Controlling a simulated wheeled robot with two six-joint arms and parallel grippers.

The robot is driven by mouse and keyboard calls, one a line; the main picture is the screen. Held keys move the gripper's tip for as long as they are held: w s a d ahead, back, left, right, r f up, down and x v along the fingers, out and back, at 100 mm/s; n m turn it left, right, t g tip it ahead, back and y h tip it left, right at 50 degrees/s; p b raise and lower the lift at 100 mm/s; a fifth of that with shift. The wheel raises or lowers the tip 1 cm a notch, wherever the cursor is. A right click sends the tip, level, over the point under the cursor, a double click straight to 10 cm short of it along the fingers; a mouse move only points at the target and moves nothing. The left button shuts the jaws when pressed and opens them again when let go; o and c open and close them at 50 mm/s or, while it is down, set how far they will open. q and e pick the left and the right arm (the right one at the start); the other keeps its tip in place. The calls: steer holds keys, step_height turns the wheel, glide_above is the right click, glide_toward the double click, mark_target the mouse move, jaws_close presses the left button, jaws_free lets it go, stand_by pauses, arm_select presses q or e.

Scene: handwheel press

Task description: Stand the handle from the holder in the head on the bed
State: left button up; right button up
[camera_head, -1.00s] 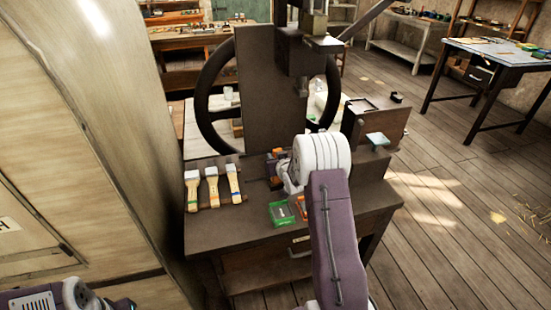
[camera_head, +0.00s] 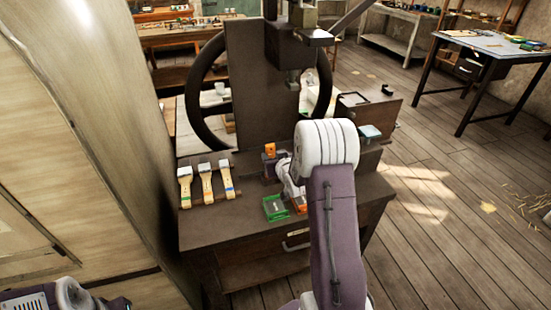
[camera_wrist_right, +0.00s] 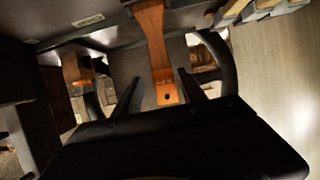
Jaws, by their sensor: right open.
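That end lies between my right gripper's two dark fingers (camera_wrist_right: 158,96), with gaps on both sides. An orange piece (camera_head: 270,148), likely its top, rises from a dark block on the bench in the head view. Whether that block is the holder or the head, I cannot tell. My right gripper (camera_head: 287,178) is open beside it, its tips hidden. A second orange-brown piece (camera_wrist_right: 75,72) shows in the wrist view. My left arm shows at the head view's lower left; its jaws are unclear.
The press column (camera_head: 247,85) stands behind with its handwheel (camera_head: 196,105), and the ram (camera_head: 292,72) hangs above. Several pale-handled tools (camera_head: 205,180) lie at the left. A green tray (camera_head: 276,208) and an orange tray (camera_head: 299,205) sit at the front edge.

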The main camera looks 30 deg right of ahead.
steer(key=shift+v, duration=1.55)
